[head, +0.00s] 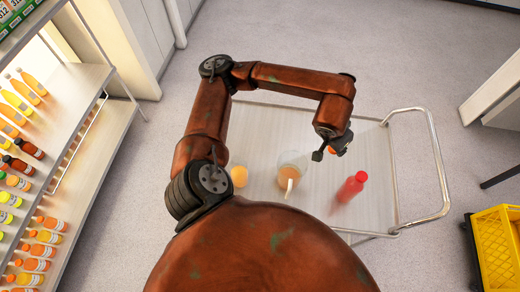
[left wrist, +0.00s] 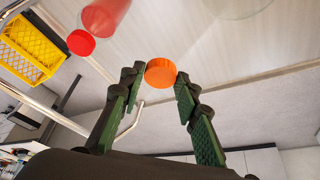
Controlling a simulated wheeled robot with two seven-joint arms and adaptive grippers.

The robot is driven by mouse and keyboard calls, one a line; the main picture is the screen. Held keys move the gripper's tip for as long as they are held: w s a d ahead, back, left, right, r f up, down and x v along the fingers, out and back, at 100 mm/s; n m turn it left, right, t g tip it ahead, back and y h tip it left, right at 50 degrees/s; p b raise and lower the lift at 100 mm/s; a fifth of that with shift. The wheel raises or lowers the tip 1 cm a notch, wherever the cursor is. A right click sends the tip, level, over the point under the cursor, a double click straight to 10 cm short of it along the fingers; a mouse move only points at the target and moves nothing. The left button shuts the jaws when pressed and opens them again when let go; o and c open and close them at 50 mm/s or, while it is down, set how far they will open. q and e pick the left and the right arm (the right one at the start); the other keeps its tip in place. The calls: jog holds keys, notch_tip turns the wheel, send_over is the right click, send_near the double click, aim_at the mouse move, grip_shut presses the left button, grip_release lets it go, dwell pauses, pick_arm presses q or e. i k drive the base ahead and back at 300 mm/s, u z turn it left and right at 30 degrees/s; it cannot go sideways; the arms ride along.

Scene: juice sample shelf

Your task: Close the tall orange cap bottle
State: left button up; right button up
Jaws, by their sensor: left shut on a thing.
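My left gripper (head: 332,142) reaches over the cart. In the left wrist view its green fingers (left wrist: 159,82) are shut on a round orange cap (left wrist: 160,73), held at the fingertips. A bit of the orange cap also shows below the gripper in the head view (head: 332,150). No bottle body can be seen attached to the cap. I cannot pick out a tall orange bottle on the cart. My right gripper is in neither view.
On the cart (head: 375,160) stand a red-capped red bottle (head: 350,188), a clear pitcher (head: 290,172) and a small orange-filled container (head: 239,176). The cart has a metal handle (head: 437,150). A shelf of bottles (head: 60,150) is at left, a yellow crate (head: 497,245) at right.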

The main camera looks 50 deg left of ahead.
aim_at(238, 167)
jog(key=z, duration=1.6)
jog(key=k, duration=1.5)
jog(key=u, duration=1.8)
